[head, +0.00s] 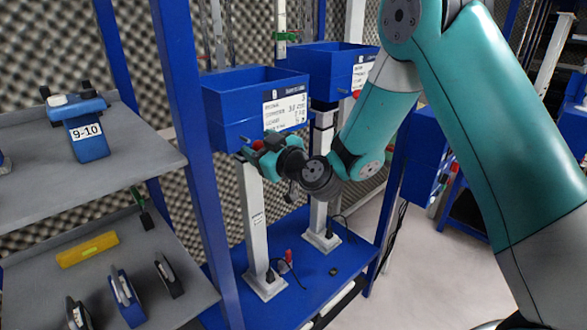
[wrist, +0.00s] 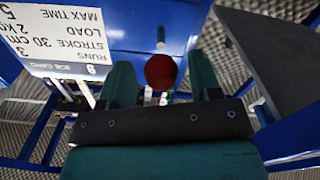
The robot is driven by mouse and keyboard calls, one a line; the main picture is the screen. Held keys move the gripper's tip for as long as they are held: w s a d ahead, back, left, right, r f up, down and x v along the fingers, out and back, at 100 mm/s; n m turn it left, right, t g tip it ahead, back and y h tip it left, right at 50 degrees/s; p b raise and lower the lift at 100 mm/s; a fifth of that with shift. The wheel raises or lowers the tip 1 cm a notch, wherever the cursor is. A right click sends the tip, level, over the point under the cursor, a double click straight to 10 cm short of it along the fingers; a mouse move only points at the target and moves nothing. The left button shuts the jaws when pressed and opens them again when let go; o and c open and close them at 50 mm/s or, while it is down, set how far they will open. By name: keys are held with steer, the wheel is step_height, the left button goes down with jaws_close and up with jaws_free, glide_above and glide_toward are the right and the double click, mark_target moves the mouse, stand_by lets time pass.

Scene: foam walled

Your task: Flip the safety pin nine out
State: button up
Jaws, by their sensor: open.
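My gripper (wrist: 161,80) is open, with one green finger on each side of the knob. Whether a finger touches it I cannot tell. In the head view my gripper (head: 254,150) is at the lower front of the left blue box (head: 228,112), which carries a white label. The knob is hard to make out there, partly hidden by the gripper.
A second labelled blue box (head: 325,60) stands behind to the right, with a red knob (head: 356,94) at its edge. Grey shelves (head: 90,165) at left hold a blue part marked 9-10 (head: 87,135) and a yellow block (head: 87,249). A blue post (head: 195,130) stands close left of my gripper.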

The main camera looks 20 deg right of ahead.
steer(key=b+v, duration=1.6)
steer(key=b, duration=0.1)
steer(key=shift+a, duration=0.1)
